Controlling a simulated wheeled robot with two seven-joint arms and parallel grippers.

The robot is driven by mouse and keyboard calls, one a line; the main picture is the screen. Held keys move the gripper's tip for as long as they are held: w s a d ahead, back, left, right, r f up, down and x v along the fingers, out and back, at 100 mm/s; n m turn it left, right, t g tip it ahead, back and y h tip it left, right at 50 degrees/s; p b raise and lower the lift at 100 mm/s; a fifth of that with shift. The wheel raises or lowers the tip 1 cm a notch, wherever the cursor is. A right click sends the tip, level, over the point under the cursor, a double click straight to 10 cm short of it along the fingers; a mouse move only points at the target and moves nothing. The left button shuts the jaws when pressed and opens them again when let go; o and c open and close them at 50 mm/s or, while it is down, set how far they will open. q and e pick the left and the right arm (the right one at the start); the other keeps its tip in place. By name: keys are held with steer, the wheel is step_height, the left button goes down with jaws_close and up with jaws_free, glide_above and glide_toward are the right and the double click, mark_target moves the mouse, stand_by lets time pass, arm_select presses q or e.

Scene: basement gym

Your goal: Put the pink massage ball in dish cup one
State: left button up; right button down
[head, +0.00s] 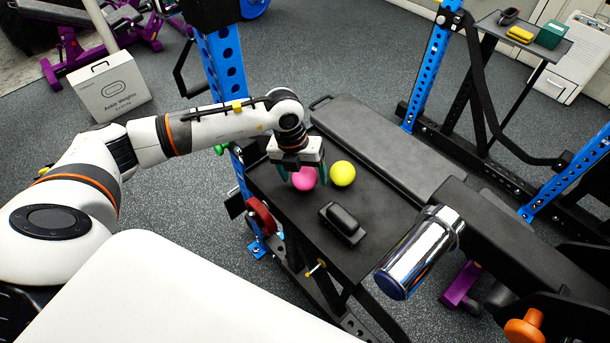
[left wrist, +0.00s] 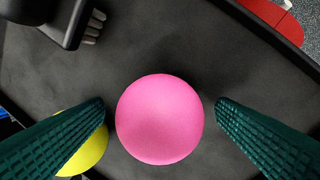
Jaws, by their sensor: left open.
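The pink massage ball (head: 304,178) sits on a black rimmed tray-like shelf (head: 290,215). My left gripper (head: 306,178) is above it, pointing down, with its green fingers open on either side of the ball. In the left wrist view the pink ball (left wrist: 160,118) lies between the two fingers (left wrist: 160,108), with a gap visible on each side. I cannot pick out dish cup one for certain in these views. My right gripper is not in view.
A yellow ball (head: 343,173) is close beside the pink one, partly behind a finger in the left wrist view. A black object (head: 342,222) lies nearer on the shelf. A chrome cylinder (head: 420,252) is at right. Blue rack posts (head: 222,62) stand around.

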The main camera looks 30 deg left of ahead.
arm_select(q)
steer(key=c, duration=1.1)
steer(key=shift+c, duration=0.5)
steer(key=shift+r, duration=0.15)
